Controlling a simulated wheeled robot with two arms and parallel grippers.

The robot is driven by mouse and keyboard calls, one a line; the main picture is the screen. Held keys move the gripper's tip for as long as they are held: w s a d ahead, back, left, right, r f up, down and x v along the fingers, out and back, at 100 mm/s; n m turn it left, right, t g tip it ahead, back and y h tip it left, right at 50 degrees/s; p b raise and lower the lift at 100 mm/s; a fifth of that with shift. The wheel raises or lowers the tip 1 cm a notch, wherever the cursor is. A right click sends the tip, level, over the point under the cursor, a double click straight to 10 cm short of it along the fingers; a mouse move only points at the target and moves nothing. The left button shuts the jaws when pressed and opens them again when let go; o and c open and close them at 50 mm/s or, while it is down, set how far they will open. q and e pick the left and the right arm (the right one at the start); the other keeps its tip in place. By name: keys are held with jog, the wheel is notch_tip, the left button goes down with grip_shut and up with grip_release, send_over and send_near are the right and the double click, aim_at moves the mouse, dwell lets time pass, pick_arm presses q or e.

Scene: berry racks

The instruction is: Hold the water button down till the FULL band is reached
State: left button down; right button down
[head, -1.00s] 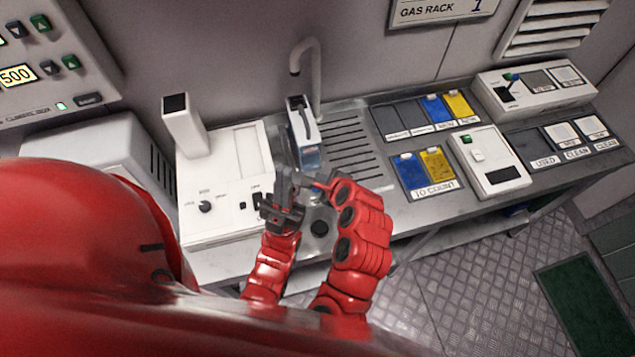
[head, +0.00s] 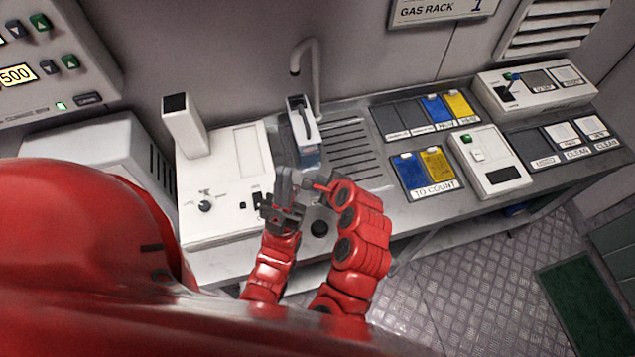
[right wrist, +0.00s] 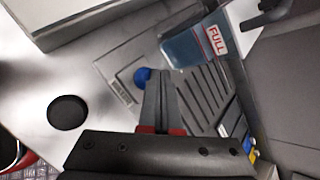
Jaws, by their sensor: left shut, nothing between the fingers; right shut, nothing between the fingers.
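The blue water button (right wrist: 142,76) shows in the right wrist view, on a plate in the metal counter. My right gripper (right wrist: 158,73) is shut and empty, its fingertips overlapping the button's edge; I cannot tell whether the button is pressed down. In the head view the right gripper (head: 318,184) hides the button. A container with bluish contents (right wrist: 190,48) carries the red FULL label (right wrist: 215,40); the exact water level is unclear. In the head view this container (head: 304,128) stands below the curved tap (head: 318,75). My left gripper (head: 282,190) is shut and empty, close left of the right one.
A white instrument (head: 225,215) with a knob stands left of the container. A ribbed drain area (head: 350,150) lies right of it. A black disc (head: 319,228) is on the counter near my grippers. Blue and yellow packets in the TO COUNT tray (head: 435,193) lie farther right.

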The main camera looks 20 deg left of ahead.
jog(key=shift+f, duration=0.55)
dwell(0.6)
jog(key=shift+r, duration=0.15)
dwell(1.0)
jog(key=shift+r+p, duration=0.7)
jog(key=shift+r, duration=0.1)
notch_tip(320, 180, up, 5)
jog(key=p, duration=0.5)
jog(key=shift+r, duration=0.1)
